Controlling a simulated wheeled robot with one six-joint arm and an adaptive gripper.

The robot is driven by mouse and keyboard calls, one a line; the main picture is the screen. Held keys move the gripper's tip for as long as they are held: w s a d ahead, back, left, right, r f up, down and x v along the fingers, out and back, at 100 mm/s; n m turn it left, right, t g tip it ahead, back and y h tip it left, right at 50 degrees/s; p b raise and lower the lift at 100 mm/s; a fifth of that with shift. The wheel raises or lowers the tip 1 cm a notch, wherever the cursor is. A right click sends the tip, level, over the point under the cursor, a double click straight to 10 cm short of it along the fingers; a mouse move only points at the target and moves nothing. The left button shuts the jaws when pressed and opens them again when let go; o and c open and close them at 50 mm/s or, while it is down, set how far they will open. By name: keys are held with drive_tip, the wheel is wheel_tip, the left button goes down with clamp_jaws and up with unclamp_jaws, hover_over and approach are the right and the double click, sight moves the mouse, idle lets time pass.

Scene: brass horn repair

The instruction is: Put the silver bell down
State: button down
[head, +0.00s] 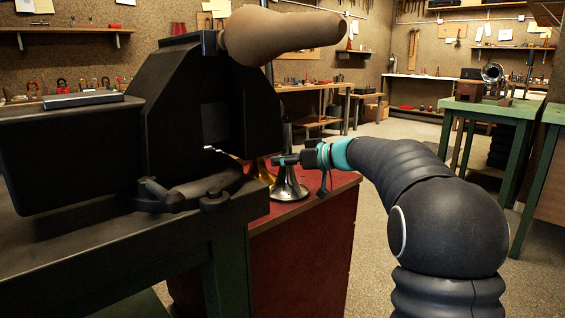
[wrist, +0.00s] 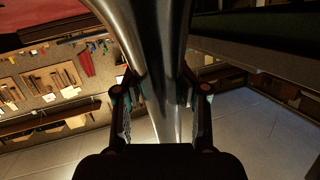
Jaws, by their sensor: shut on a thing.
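The silver bell (head: 290,188) is upright, its wide flare down, at the red cabinet top (head: 325,186) beyond the black vise. Its flare is at or very close to the red surface; I cannot tell if it touches. My gripper (head: 288,160) is shut on the bell's narrow stem from the right side. In the wrist view the silver bell (wrist: 158,60) runs between the two fingers of my gripper (wrist: 160,105), its flare widening toward the picture's top edge. The vise hides part of the cabinet top to the left.
A brass-coloured piece (head: 263,168) stands just behind and left of the silver bell. The big black vise (head: 200,110) on its dark bench fills the left, with a tan rounded form (head: 280,32) on top. Green benches (head: 500,112) stand at the right. The floor between is open.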

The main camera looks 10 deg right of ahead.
drive_tip(key=shift+f+b, duration=0.3)
drive_tip(key=shift+b, duration=0.05)
drive_tip(key=c, duration=0.6)
unclamp_jaws()
drive_tip(key=shift+c, duration=0.2)
drive_tip(key=shift+r, duration=0.1)
drive_tip(key=shift+r+p, duration=0.2)
drive_tip(key=shift+p, duration=0.3)
drive_tip(key=b+v, duration=0.1)
drive_tip(key=v, duration=1.1)
drive_tip(key=shift+f, duration=0.1)
